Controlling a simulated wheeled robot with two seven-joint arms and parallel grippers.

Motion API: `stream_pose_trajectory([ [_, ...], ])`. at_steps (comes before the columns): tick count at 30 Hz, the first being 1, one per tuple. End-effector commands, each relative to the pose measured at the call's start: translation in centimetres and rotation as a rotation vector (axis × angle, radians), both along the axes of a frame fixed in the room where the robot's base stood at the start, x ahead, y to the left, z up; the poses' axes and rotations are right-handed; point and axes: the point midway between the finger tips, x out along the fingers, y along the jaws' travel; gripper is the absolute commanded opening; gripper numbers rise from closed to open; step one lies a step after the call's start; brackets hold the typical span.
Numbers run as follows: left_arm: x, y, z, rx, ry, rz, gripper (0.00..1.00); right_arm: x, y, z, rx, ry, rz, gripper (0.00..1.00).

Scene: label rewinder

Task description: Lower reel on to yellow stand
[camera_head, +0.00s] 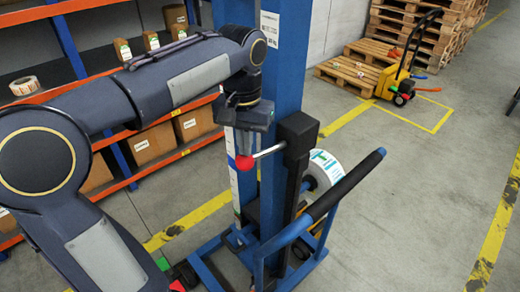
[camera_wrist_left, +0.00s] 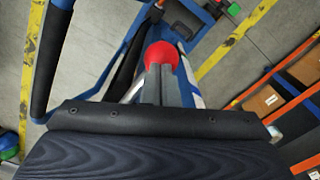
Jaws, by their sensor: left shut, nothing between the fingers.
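A white reel (camera_head: 325,170) with a green-and-blue label sits low on the blue lifting trolley (camera_head: 290,235), partly hidden by its mast and push bar. A lever with a red ball knob (camera_head: 244,163) sticks out left from a black block (camera_head: 298,133) on the mast. My left gripper (camera_head: 243,148) points down just above the knob. In the left wrist view, its fingers (camera_wrist_left: 160,76) are shut and empty, with their tips at the red knob (camera_wrist_left: 162,54); I cannot tell if they touch. No yellow stand shows clearly. My right gripper is not in view.
A shelf with orange beams (camera_head: 100,75) and boxes stands at left. A yellow pallet truck (camera_head: 397,85) and wooden pallets (camera_head: 365,60) stand at back right. The grey floor at right is open, with yellow lines.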

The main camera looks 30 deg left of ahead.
Motion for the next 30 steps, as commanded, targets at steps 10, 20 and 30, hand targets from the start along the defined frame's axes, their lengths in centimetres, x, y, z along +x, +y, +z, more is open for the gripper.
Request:
stream_pose_trajectory([
  [10,0.0,0.0,-2.0,0.000,-0.001,0.000,0.00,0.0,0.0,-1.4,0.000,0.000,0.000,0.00],
  [20,0.0,0.0,-3.7,0.000,0.001,0.000,0.00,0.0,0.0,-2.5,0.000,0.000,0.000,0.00],
  [30,0.0,0.0,-4.0,0.000,0.000,0.000,0.00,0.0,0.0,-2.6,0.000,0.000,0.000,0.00],
])
